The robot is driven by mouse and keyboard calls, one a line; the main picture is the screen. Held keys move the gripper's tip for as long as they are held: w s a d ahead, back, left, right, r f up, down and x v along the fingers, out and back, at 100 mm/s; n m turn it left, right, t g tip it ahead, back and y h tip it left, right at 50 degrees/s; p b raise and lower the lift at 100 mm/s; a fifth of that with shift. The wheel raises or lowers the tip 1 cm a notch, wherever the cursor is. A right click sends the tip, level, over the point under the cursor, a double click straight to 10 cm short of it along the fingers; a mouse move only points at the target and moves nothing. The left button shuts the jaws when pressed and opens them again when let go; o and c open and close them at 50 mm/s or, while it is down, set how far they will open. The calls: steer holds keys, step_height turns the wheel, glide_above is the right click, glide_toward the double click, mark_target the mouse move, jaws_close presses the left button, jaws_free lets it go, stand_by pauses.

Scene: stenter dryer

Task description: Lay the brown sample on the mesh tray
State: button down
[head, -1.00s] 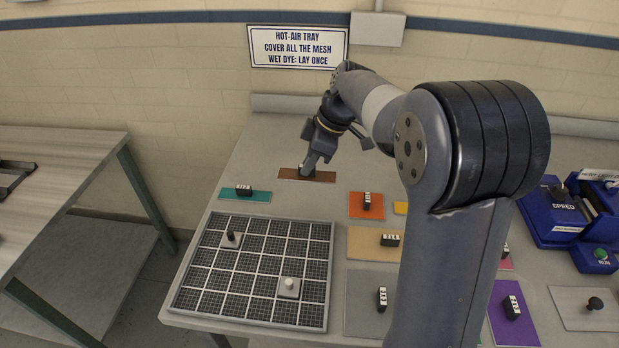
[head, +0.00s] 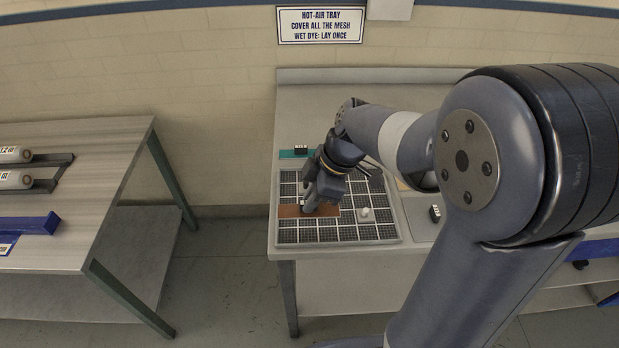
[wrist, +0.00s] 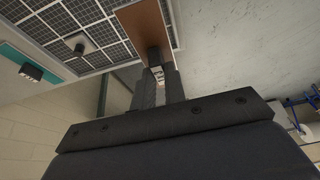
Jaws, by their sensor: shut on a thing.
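The brown sample (head: 288,211) is a flat strip over the left-middle of the mesh tray (head: 328,235). My gripper (head: 312,206) is shut on the block handle on top of it. In the wrist view the handle shows between the fingers (wrist: 155,78), and the brown strip (wrist: 142,24) lies in front of part of the mesh (wrist: 92,13). The strip looks roughly level in the head view. I cannot tell whether it touches the mesh. My gripper and arm hide part of the strip and tray.
A plate with a white knob (head: 364,213) sits on the tray, right of the sample. A knobbed plate (wrist: 80,43) also shows on it in the wrist view. A teal sample (head: 292,154) lies behind the tray. A side table (head: 90,185) stands left, across a floor gap.

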mark_target(320, 211)
steer(key=shift+s+a, duration=0.15)
steer(key=shift+s, duration=0.15)
steer(key=shift+f, duration=0.1)
step_height(320, 211, down, 7)
steer(key=b, duration=0.8)
steer(key=shift+f, duration=0.15)
steer(key=shift+f+b, duration=0.7)
steer(key=shift+b, duration=0.6)
stand_by(1.0)
steer(key=c, duration=1.4)
jaws_free()
steer(key=v, duration=1.1)
steer(key=shift+w, duration=0.1)
